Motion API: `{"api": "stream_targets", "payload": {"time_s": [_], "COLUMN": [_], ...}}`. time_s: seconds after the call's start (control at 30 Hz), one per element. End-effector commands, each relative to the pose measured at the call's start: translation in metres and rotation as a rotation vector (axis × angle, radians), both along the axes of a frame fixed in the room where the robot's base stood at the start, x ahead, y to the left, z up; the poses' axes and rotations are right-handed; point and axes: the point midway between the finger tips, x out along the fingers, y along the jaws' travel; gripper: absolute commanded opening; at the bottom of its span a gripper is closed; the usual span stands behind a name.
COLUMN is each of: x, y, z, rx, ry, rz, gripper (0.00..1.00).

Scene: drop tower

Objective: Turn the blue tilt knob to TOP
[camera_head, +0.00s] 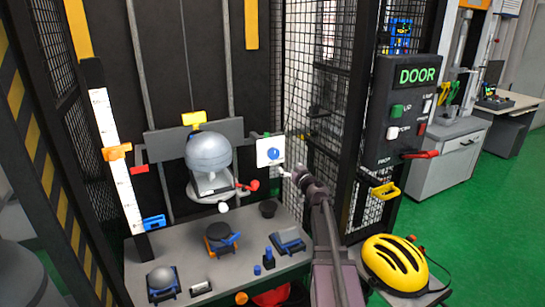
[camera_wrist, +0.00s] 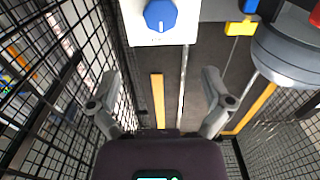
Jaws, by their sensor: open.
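The blue tilt knob (camera_head: 273,154) sits on a white square plate (camera_head: 263,160) to the right of the silver headform. In the wrist view the knob (camera_wrist: 160,14) is at the top edge, partly cut off, with a small light mark on its lower side. The white plate (camera_wrist: 140,36) is around it. Its labels are too small to read. My gripper (camera_head: 290,171) is just below and right of the plate, apart from the knob. In the wrist view my gripper (camera_wrist: 159,84) has its two fingers spread wide with nothing between them.
The silver headform (camera_head: 209,152) hangs left of the plate. A red-knobbed part (camera_head: 252,185) sticks out below it. A grey bench (camera_head: 185,254) with several fixtures is below. Black mesh (camera_head: 305,75) and the DOOR control box (camera_head: 410,105) stand to the right, above a yellow helmet (camera_head: 395,263).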

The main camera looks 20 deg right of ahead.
Motion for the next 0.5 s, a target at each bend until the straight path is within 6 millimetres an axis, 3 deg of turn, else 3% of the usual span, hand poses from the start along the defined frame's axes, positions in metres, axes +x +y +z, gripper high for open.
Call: {"api": "stream_targets", "payload": {"time_s": [0.27,0.5], "x": [0.001,0.015], "y": [0.000,0.000], "z": [0.000,0.000], "rx": [0.001,0.001], "ry": [0.001,0.001], "rz": [0.002,0.002], "gripper": [1.00,1.00]}}
